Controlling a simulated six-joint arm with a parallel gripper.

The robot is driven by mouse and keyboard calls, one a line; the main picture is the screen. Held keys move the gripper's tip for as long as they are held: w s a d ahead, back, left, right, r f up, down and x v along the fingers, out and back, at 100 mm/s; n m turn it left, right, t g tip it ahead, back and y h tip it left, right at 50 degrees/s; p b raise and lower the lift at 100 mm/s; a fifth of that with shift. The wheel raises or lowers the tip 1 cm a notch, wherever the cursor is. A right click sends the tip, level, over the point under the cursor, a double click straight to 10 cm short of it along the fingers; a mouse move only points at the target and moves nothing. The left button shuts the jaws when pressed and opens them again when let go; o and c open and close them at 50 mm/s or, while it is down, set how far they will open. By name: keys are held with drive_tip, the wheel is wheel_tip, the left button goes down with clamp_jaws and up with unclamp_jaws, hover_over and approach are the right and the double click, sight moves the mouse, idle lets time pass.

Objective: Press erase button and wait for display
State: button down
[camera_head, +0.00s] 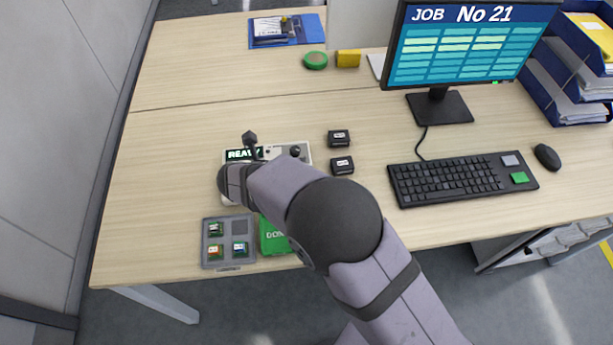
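A light-coloured device (294,146) lies on the desk left of centre, with a small dark display (241,154) reading "READY". My arm crosses in front of the device and covers much of it. No button marked erase can be made out. My gripper (251,140) is over the device, seen only as small dark parts beside the display. Its fingers are mostly hidden by the wrist, so I cannot tell its opening or whether it touches the device.
Two black modules (339,138) lie right of the device. A keyboard (447,181), mouse (547,157) and monitor (438,97) showing "JOB No 21" occupy the right.

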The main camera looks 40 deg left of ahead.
drive_tip(key=shift+f, duration=0.9)
idle(0.8)
drive_tip(key=shift+r, duration=0.15)
idle(0.3)
drive_tip(key=shift+r+p, duration=0.7)
drive_tip(key=shift+p, duration=0.1)
wheel_tip(320, 180, up, 5)
drive_tip(key=p, duration=0.4)
drive_tip(key=shift+p, duration=0.4)
idle(0.5)
